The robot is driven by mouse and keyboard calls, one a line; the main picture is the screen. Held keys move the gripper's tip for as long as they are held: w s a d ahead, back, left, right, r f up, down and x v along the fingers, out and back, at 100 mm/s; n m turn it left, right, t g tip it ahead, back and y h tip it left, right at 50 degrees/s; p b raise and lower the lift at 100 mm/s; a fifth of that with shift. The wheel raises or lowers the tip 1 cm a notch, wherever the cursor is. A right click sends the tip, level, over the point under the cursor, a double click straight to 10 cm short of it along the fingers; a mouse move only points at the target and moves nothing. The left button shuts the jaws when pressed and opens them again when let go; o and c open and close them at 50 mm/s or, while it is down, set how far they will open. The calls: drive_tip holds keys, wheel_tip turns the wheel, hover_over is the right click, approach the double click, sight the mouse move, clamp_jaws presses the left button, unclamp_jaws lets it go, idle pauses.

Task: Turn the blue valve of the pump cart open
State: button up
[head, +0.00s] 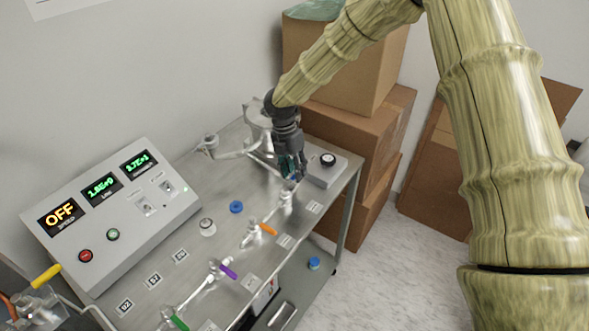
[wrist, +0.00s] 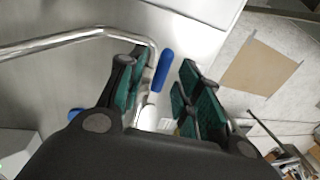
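The blue valve handle (wrist: 163,68) shows in the wrist view as a short blue lever on a white and metal fitting. It lies between the two green-padded fingers of my gripper (wrist: 168,75), closer to the left finger, with a gap to the right finger. I cannot tell whether the left pad touches it. In the head view my gripper (head: 291,168) points down over the far right end of the pump cart (head: 187,253), at the last valve of the pipe line. The fingers mostly hide the blue handle there.
Valves with orange (head: 268,230), purple (head: 228,271) and green (head: 179,323) handles line the cart's front side. A control box (head: 112,207) reading OFF stands behind. A grey box with a black knob (head: 328,159) is right of my gripper. Cardboard boxes (head: 355,130) stand beyond the cart.

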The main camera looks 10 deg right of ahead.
drive_tip(key=shift+r, duration=0.1)
wheel_tip(320, 180, up, 12)
drive_tip(key=w+a, duration=0.1)
drive_tip(key=shift+w+a+f, duration=0.2)
drive_tip(key=shift+w+a, duration=0.1)
drive_tip(key=shift+w, duration=0.05)
drive_tip(key=shift+d, duration=0.1)
idle(0.3)
